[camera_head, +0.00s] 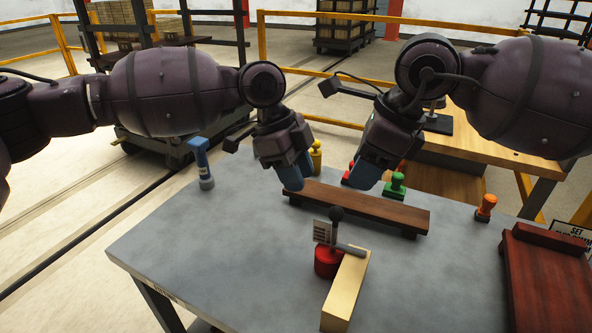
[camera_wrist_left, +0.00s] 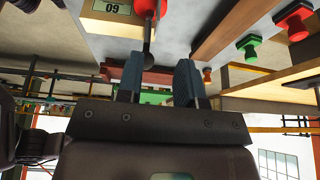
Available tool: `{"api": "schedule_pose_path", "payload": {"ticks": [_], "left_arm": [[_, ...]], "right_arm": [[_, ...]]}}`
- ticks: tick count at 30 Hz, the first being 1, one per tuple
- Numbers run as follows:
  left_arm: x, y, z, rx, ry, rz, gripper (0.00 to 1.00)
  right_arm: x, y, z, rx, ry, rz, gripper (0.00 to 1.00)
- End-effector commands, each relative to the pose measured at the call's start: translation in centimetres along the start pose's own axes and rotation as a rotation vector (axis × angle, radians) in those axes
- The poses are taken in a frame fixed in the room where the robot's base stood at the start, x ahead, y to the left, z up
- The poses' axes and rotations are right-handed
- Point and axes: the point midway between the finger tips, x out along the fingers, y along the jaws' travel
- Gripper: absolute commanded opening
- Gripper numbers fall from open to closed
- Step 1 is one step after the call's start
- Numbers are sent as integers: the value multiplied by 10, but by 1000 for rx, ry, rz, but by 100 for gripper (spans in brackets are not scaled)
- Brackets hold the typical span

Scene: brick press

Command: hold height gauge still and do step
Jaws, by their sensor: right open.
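The height gauge (camera_head: 327,262) stands on the grey table with a red round base, a black ball knob on top, a pale marked card and a grey arm. It rests against or beside a pale yellow brick (camera_head: 345,290); the arm reaches over the brick's far end. My left gripper (camera_head: 292,182) is above the table, behind and left of the gauge, apart from it. In the left wrist view its fingers (camera_wrist_left: 158,75) are spread and empty, with the gauge (camera_wrist_left: 148,35) beyond them. My right gripper (camera_head: 370,180) is open and empty above the dark wooden rail.
The dark wooden rail (camera_head: 365,208) lies behind the gauge. A blue-handled tool (camera_head: 202,163) stands at left. A dark red board (camera_head: 546,280) is at right. The table's left front is clear.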

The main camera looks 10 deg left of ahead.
Motion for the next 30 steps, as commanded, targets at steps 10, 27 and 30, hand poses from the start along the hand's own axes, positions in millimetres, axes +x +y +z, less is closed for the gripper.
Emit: {"api": "schedule_pose_path", "payload": {"ticks": [10,27,30], "left_arm": [[18,2,1,-8,-3,20,34],[96,3,1,-9,-3,17,34],[102,3,1,-8,-3,17,34]], "right_arm": [[1,0,0,0,0,1,43],[0,0,0,0,0,0,43],[0,0,0,0,0,0,43]]}}
